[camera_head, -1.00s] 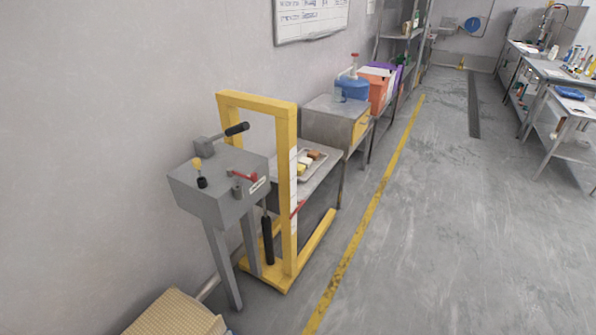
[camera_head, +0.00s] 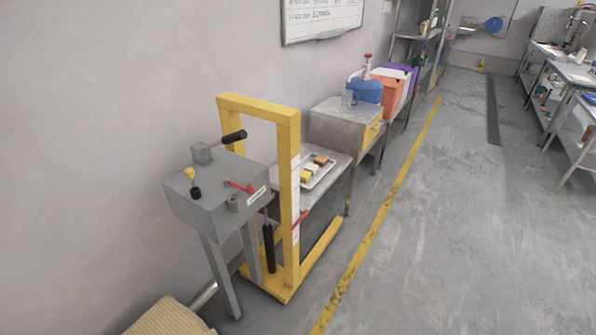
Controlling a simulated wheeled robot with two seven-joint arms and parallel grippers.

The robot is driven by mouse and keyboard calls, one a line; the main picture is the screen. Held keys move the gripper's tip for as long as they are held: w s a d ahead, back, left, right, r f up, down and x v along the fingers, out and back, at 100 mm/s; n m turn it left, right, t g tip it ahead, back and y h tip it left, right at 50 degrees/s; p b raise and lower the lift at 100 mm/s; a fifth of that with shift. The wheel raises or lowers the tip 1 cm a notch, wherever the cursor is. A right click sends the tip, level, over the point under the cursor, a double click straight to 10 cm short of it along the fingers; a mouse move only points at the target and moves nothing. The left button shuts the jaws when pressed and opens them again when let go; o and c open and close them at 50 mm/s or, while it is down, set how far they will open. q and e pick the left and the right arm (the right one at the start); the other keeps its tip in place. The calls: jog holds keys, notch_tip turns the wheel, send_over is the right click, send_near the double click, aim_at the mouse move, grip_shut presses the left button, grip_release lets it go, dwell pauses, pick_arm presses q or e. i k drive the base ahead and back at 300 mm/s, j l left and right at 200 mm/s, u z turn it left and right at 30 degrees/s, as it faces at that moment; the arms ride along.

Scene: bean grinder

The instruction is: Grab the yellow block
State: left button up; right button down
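A small yellow block (camera_head: 307,177) lies at the near end of a shallow tray (camera_head: 327,177) on a metal table (camera_head: 337,188) along the left wall. A pale block (camera_head: 312,168) and a brown block (camera_head: 321,160) lie behind it in the same tray. The yellow frame post partly covers the table's near part. Neither of my grippers shows in the head view.
A grey machine box with levers (camera_head: 215,190) and a yellow frame (camera_head: 291,200) stand before the table. A metal cabinet (camera_head: 340,125), blue container (camera_head: 365,90) and orange bin (camera_head: 389,88) stand beyond. Open floor (camera_head: 450,220) lies right of the yellow line.

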aim_at(304, 176)
jog(key=i+l+u, duration=0.2)
jog(key=i+l, duration=0.25)
jog(key=i+l+u, duration=0.2)
jog(key=i+l, duration=0.2)
jog(key=i+l+u, duration=0.2)
jog(key=i+l, duration=0.15)
jog(key=l, duration=0.35)
